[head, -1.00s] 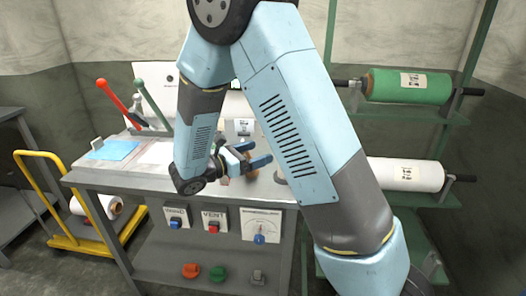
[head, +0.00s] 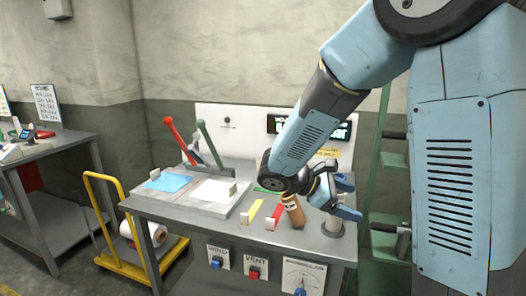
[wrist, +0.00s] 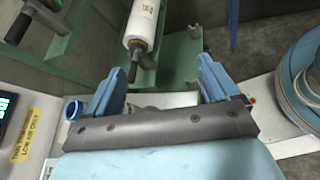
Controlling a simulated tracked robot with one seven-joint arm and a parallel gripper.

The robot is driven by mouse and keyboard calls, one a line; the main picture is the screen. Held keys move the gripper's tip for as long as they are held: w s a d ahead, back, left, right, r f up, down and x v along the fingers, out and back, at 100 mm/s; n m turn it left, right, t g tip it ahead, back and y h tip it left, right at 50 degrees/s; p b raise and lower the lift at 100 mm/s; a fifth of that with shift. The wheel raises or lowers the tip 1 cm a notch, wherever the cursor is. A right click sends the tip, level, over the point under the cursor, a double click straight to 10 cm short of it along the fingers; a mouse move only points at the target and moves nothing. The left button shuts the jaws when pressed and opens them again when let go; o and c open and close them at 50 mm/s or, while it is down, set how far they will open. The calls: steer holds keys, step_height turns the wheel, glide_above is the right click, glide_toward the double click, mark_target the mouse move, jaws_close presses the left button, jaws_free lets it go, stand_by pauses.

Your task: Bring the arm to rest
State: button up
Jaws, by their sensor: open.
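My arm fills the right side of the head view, bent at the elbow, with its forearm slanting down to the left over the workbench (head: 150,205). My gripper (head: 347,197) is at the forearm's end, above the bench's right part, with its blue fingers pointing right. It is open. In the wrist view my gripper (wrist: 160,82) shows two fingers spread wide with nothing held between them. A brown bottle (head: 294,212) stands on the bench just left of the fingers. A grey upright piece (head: 333,222) stands just below them in the picture; whether they touch it I cannot tell.
A red strip (head: 276,214) and a yellow strip (head: 253,211) lie left of the bottle. Red (head: 179,138) and green (head: 209,144) levers rise behind. A yellow cart (head: 110,245) stands left. A green rack (head: 386,240) is at right; a white roll (wrist: 143,22) shows in the wrist view.

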steer(key=s+r+m+t+y, duration=0.2)
steer(key=s+r+m+y, duration=0.3)
steer(key=s+m+y, duration=0.1)
steer(key=s+d+r+m+t+y, duration=0.1)
steer(key=s+r+m+t+y, duration=0.2)
steer(key=s+r+m+y, duration=0.2)
steer(key=s+m+y, duration=0.1)
steer(key=s+m, duration=0.2)
steer(key=s, duration=0.2)
steer(key=shift+d+m+y, duration=0.3)
steer(key=shift+m+y, duration=0.1)
